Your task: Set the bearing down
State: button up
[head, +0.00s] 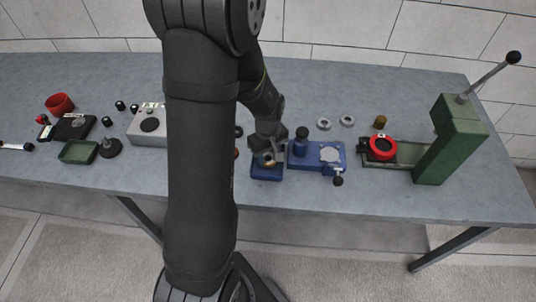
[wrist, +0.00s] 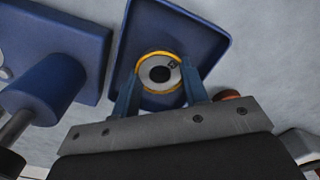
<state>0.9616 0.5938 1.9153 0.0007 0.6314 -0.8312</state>
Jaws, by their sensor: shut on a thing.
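The bearing (wrist: 159,72) is a metal ring with a yellow-orange rim and a dark centre hole. In the wrist view it sits between the two fingers of my gripper (wrist: 160,92), which is shut on it. Behind it is a shallow blue tray (wrist: 207,22). I cannot tell whether the bearing touches the tray floor. In the head view my gripper (head: 268,152) is over the small blue tray (head: 266,175), and the bearing is a small yellowish spot largely hidden by the gripper.
A blue fixture (head: 316,155) with a lever stands just right of the tray. Two metal rings (head: 323,124) lie behind it. A green press (head: 450,140) with a red ring (head: 383,148) stands at the right. A grey box (head: 148,125) and a green tray (head: 79,152) are at the left.

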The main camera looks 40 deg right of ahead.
jog(key=shift+f, duration=0.15)
jog(key=o, duration=1.1)
notch_tip(320, 180, up, 12)
notch_tip(320, 180, down, 12)
jog(key=shift+r, duration=1.25)
